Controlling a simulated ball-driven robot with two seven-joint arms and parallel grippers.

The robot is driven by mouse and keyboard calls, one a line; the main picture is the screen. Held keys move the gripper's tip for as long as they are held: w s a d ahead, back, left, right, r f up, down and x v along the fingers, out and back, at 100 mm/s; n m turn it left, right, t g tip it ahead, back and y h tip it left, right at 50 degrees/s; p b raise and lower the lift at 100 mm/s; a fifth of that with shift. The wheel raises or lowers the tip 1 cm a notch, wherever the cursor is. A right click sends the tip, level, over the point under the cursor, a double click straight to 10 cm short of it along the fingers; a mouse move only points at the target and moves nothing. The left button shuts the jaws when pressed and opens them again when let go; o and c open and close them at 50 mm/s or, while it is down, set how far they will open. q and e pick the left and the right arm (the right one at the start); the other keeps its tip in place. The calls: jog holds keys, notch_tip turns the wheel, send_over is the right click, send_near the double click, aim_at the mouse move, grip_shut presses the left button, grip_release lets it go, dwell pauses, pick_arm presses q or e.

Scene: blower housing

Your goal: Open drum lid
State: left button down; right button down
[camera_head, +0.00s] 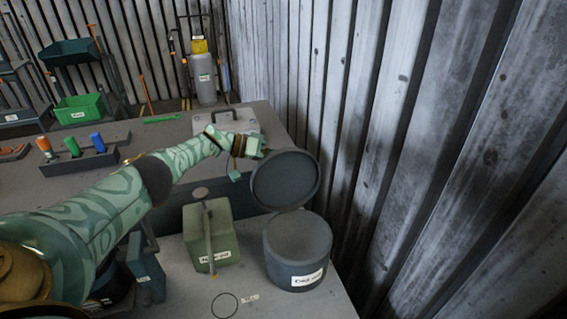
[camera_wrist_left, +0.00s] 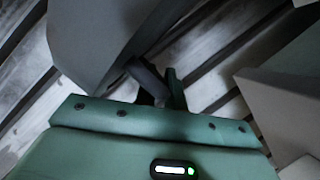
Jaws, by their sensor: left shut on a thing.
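The dark grey drum (camera_head: 297,272) stands on the near part of the bench, with a white label on its front. Its round lid (camera_head: 287,180) is swung up and stands steeply tilted above the drum's rim, so the open mouth shows. My left gripper (camera_head: 258,150) is at the lid's upper left, on its back side, shut on a part of it. In the left wrist view the gripper's fingers (camera_wrist_left: 160,88) close around a dark, rod-like piece beside the large grey lid (camera_wrist_left: 95,35). The exact grip point is partly hidden. My right gripper is not in view.
A green canister (camera_head: 222,240) stands left of the drum. A pale case (camera_head: 238,120) lies behind my left gripper. A corrugated metal wall (camera_head: 400,130) rises close on the right.

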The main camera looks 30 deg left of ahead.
aim_at(281, 183)
pick_arm(q)
jog(key=shift+f, duration=0.15)
